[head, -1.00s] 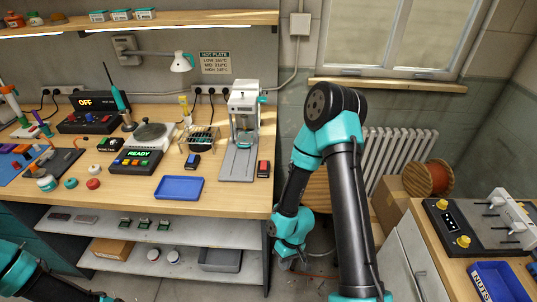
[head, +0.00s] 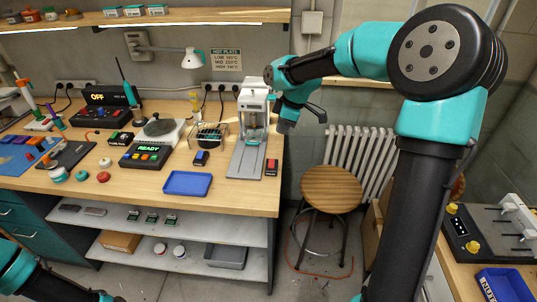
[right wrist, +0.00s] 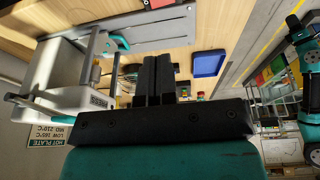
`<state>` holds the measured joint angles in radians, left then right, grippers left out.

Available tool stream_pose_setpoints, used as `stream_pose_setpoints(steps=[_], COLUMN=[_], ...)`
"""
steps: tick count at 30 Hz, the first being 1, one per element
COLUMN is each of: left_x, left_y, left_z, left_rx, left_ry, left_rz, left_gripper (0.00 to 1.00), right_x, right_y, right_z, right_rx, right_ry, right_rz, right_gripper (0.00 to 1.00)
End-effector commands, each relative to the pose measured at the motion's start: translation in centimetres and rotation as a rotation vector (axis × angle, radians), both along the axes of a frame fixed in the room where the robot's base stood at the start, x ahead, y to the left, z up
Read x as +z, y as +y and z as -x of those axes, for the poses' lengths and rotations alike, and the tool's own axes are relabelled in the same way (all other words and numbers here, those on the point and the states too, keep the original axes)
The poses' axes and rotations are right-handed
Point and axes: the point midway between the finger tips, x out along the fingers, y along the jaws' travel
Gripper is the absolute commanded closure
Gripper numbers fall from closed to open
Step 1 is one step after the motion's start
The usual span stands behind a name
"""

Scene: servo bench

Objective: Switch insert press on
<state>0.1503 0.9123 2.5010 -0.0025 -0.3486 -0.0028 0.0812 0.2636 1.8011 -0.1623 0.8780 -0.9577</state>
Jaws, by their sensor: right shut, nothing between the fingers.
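The insert press (head: 254,112), a light grey upright frame on a flat grey base plate, stands at the right end of the wooden bench. In the right wrist view the press (right wrist: 60,80) appears inverted at the left, with a teal handle. A small dark switch box with a red top (head: 271,168) sits just right of the base plate; its red top (right wrist: 160,3) is at the top edge of the right wrist view. My right gripper (head: 284,127) is right of the press, above bench level; its fingers (right wrist: 158,82) are shut and empty. My left gripper is out of view.
A blue tray (head: 187,183) lies at the bench's front edge. A blue-topped switch box (head: 201,158) sits left of the press, near a wire basket (head: 209,134). A wooden stool (head: 331,188) stands right of the bench.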

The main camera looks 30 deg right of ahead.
Motion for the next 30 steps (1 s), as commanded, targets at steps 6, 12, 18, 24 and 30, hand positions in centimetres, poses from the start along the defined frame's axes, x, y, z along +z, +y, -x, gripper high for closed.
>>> stream_pose_setpoints(steps=[6,12,18,24,30], left_x=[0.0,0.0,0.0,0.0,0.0], left_y=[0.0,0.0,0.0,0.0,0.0], left_z=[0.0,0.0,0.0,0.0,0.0], left_rx=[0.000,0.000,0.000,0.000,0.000], left_ry=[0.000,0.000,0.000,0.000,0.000], left_rz=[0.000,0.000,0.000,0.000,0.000], left_gripper=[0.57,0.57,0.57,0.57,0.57], right_x=[1.1,1.0,-0.1,-2.8,-6.2], right_y=[0.0,0.0,0.2,0.8,1.5], right_z=[-0.1,-0.1,-0.3,-0.9,-1.6], right_rx=[0.022,0.020,0.019,0.018,0.018], right_ry=[-0.017,-0.016,-0.015,-0.013,-0.013], right_rz=[0.000,-0.001,-0.001,-0.001,-0.001], right_gripper=[1.00,1.00,1.00,1.00,1.00])
